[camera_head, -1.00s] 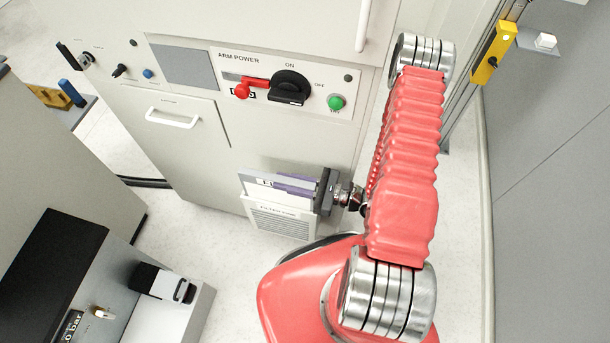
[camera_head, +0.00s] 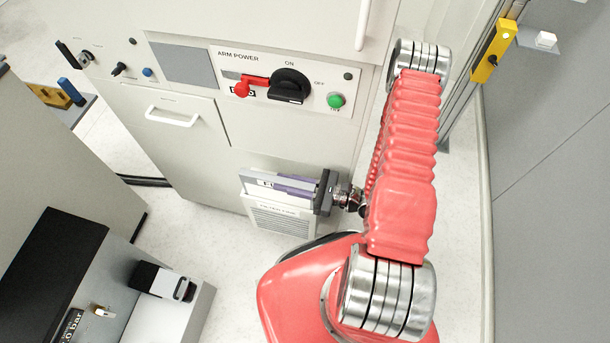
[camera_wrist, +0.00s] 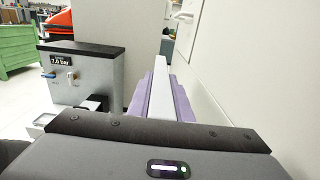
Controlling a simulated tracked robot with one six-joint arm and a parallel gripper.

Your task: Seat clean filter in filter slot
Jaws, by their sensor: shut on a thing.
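My gripper (camera_head: 325,192) is shut on the filter (camera_head: 282,184), a flat white and purple panel held by its right end in the head view. The filter lies right at the top of a white grilled housing (camera_head: 282,222) on the cabinet front, which bears a small label. I cannot tell how deep the filter sits, and the slot opening is hidden. In the wrist view the filter (camera_wrist: 161,95) extends forward from my gripper, a white strip between purple sides, beside the pale cabinet wall. The fingertips are hidden there behind the dark gripper body.
The cabinet front carries a black rotary switch (camera_head: 289,86), a red lever (camera_head: 243,88), a green button (camera_head: 336,100) and a drawer handle (camera_head: 172,117). A pressure unit (camera_wrist: 82,75) stands to the left in the wrist view. Floor (camera_head: 215,245) is clear left of the housing.

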